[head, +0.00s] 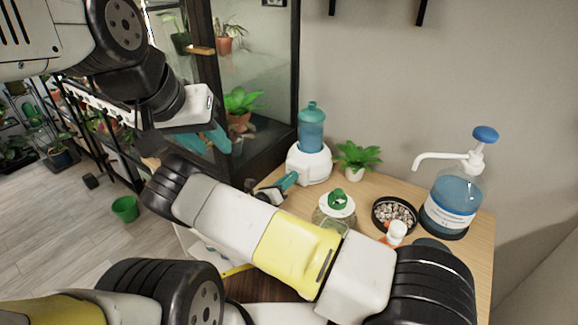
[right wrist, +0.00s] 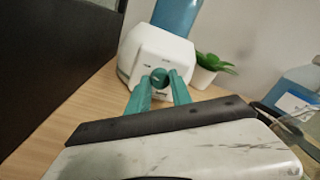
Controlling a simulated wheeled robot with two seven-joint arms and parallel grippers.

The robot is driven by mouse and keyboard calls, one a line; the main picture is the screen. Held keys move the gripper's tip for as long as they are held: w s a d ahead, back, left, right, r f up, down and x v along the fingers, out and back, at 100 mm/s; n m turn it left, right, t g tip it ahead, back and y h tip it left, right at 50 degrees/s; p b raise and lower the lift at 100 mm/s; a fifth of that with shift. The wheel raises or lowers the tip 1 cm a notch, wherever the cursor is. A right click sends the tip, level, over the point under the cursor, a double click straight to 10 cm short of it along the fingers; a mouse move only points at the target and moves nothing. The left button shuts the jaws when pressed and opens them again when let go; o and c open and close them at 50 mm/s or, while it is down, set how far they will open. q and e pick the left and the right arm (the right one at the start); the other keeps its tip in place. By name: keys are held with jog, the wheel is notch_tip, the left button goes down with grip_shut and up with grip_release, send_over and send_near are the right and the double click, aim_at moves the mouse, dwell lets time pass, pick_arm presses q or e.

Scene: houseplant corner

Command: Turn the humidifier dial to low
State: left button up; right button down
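The humidifier (head: 309,165) is a white rounded base with a translucent blue tank (head: 311,128) on top, at the back left of the table. In the right wrist view its round dark teal dial (right wrist: 160,78) is on the front face of the white base (right wrist: 150,48). My right gripper (head: 291,179) is at the humidifier's front; its teal fingers (right wrist: 161,84) stand apart on either side of the dial. Whether they touch it is unclear. The dial's setting is too small to read. My left gripper (head: 222,141) is raised to the left, away from the humidifier, its finger gap unclear.
A small potted plant (head: 356,156) stands right of the humidifier. A green-topped jar (head: 337,206), a pebble dish (head: 396,214), a white bottle (head: 396,232) and a blue pump bottle (head: 452,202) stand further right. A dark-framed glass cabinet (head: 258,160) is at left.

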jog(key=shift+m, duration=0.4)
jog(key=m, duration=0.2)
jog(key=shift+m, duration=0.4)
jog(key=m, duration=0.3)
jog(key=shift+s+m, duration=0.1)
jog(key=shift+m, duration=0.2)
jog(key=m, duration=0.6)
jog(key=shift+y, duration=0.4)
jog(key=c, duration=1.1)
grip_release()
jog(key=shift+c, duration=0.2)
jog(key=shift+s, duration=0.1)
